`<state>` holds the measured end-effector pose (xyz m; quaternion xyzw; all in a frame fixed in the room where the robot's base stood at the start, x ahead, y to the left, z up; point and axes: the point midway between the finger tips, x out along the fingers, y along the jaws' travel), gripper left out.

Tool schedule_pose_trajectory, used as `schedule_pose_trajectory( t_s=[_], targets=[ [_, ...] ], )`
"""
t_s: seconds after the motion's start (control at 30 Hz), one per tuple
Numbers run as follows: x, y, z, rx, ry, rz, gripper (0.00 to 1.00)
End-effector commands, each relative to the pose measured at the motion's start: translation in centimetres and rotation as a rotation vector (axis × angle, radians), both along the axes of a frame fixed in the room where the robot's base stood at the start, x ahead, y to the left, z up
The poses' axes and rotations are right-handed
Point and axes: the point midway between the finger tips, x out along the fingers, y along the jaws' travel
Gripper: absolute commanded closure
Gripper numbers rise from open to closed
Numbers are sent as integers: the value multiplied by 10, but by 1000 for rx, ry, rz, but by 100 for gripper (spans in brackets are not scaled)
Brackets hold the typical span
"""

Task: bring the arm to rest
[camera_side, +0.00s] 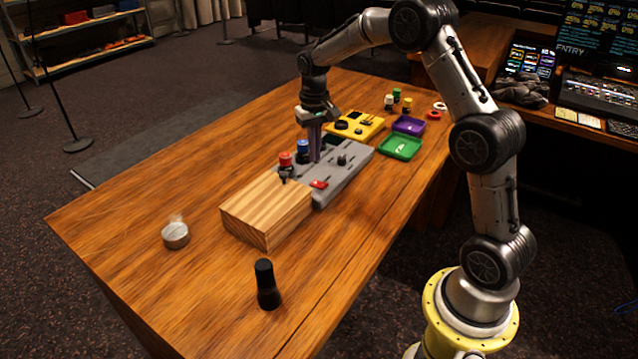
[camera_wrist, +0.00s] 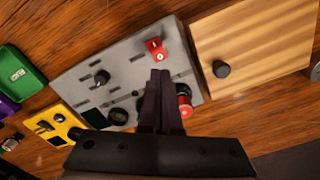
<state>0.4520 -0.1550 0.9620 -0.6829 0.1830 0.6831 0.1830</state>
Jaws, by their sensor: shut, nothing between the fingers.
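My gripper (camera_side: 314,158) points down over the grey mixing panel (camera_side: 352,160), its fingers together and empty. A red-topped knob (camera_wrist: 184,106) is partly hidden behind the fingers. In the side view a red-topped piece (camera_side: 286,159) and a blue-topped one (camera_side: 303,147) stand just left of the fingers. I cannot tell whether the fingertips touch the panel.
A wooden block (camera_side: 262,208) adjoins the panel, with a black knob (camera_wrist: 221,69) on it. A black cylinder (camera_side: 266,287) and a silver tin (camera_side: 176,237) stand nearer. Beyond are a yellow panel (camera_side: 365,127), a purple tray (camera_side: 408,126) and a green tray (camera_side: 400,148).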

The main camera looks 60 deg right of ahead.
Motion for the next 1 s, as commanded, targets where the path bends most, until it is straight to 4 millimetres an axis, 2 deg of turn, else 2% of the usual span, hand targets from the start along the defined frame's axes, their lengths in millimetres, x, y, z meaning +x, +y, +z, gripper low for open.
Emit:
schedule_pose_trajectory(
  t_s=[0.1,0.17,0.27,0.37,0.5,0.6,0.7,0.87,1.0],
  targets=[
    [1,2,0,0,-1,5,100],
    [3,6,9,-7,-19,14,100],
    [8,17,42,-26,-82,40,100],
    [-3,38,86,-46,-154,76,100],
    [-37,71,140,-69,-249,138,100],
    [-70,92,167,-81,-309,186,100],
    [-107,111,186,-91,-364,235,100],
    [-170,135,198,-106,-447,318,100],
    [-225,149,188,-116,-502,391,100]
  ],
)
